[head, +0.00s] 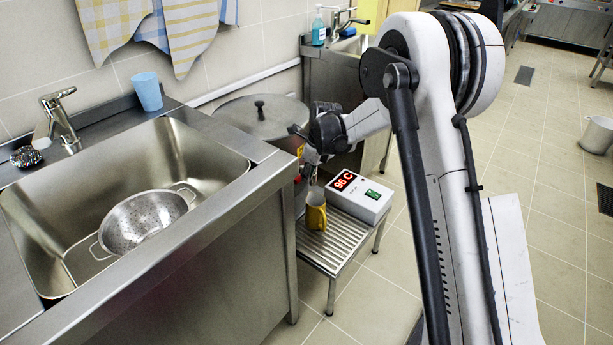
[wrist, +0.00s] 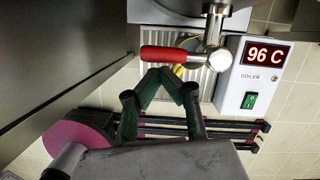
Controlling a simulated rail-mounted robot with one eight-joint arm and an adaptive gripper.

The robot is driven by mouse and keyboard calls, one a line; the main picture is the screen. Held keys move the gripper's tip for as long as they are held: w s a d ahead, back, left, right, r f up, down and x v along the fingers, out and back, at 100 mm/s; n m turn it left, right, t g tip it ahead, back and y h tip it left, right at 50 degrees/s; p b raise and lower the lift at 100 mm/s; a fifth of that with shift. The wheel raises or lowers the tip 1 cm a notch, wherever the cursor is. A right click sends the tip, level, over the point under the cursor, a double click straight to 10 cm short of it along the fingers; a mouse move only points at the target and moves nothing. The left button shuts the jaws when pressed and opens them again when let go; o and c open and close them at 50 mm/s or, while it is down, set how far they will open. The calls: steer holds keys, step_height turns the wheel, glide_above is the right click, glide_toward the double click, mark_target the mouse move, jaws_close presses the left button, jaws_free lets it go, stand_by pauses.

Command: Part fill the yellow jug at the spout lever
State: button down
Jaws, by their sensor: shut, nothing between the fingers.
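The yellow jug (head: 316,215) stands upright on a slatted metal stand (head: 340,241) beside the sink unit. In the wrist view only a sliver of the jug (wrist: 181,71) shows behind the spout lever. The lever has a red handle (wrist: 165,53) pointing left from a metal spout tap (wrist: 213,32). My gripper (wrist: 164,76) is shut and empty, its green-padded fingertips close below the red handle; I cannot tell whether they touch it. In the head view my gripper (head: 309,163) is above the jug, partly hidden by my arm. The jug's inside and any flow are hidden.
A white boiler box (head: 358,194) reading 96 C with a green switch stands right of the jug. The lidded stockpot (head: 262,118) is behind. The steel sink (head: 215,160) at left holds a colander (head: 143,219); a blue cup (head: 147,92) stands on its back ledge.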

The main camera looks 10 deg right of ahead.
steer(key=s+d+r+n+p, duration=0.2)
steer(key=s+r, duration=0.2)
steer(key=r, duration=0.4)
steer(key=s+d+r+n+t+p, duration=0.1)
steer(key=s+d+r+n+p, duration=0.1)
steer(key=s+r, duration=0.35)
steer(key=s+d+r+n+p, duration=0.2)
steer(key=s+r, duration=0.1)
steer(key=r, duration=0.7)
steer(key=s+d+r+n+t+p, duration=0.1)
steer(key=s+d+r+n+p, duration=0.1)
steer(key=s+n, duration=0.4)
steer(key=s+d+r+n+t+h+p, duration=0.1)
steer(key=s+r+n, duration=0.4)
steer(key=s, duration=0.8)
steer(key=s+d+r+n+t+h+p, duration=0.1)
steer(key=s+d+r+n+t+p, duration=0.1)
steer(key=s+n, duration=0.5)
steer(key=s+r+p, duration=0.1)
steer(key=s, duration=0.2)
steer(key=shift+s+d+r+t, duration=0.2)
steer(key=shift+d+r+t, duration=0.1)
steer(key=shift+r+t, duration=0.1)
